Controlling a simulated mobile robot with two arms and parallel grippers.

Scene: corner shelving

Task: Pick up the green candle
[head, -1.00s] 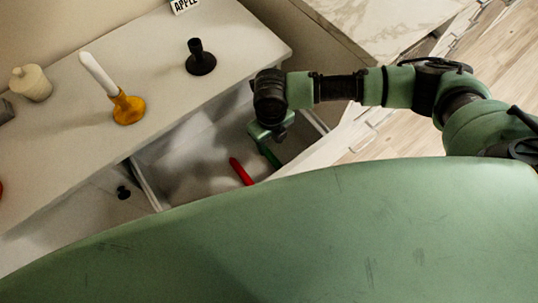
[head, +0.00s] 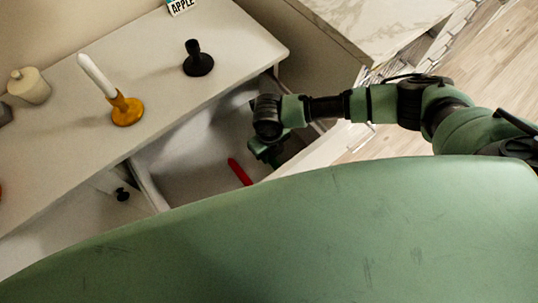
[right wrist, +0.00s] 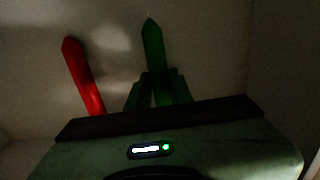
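The green candle (right wrist: 152,48) lies in the open drawer (head: 190,160) and shows in the right wrist view, pointing up the picture. My right gripper (right wrist: 157,82) is down in the drawer, with a finger on each side of the candle's lower part. The view is dark, and I cannot tell whether the fingers touch or grip it. In the head view the right gripper (head: 268,153) hides the green candle. My left gripper is not in view.
A red candle (head: 240,171) lies in the drawer, left of the green one; it also shows in the wrist view (right wrist: 84,78). On the top (head: 160,60) stand a white candle (head: 97,75) in an orange holder (head: 127,111), a black holder (head: 198,62) and a cream jar (head: 29,86).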

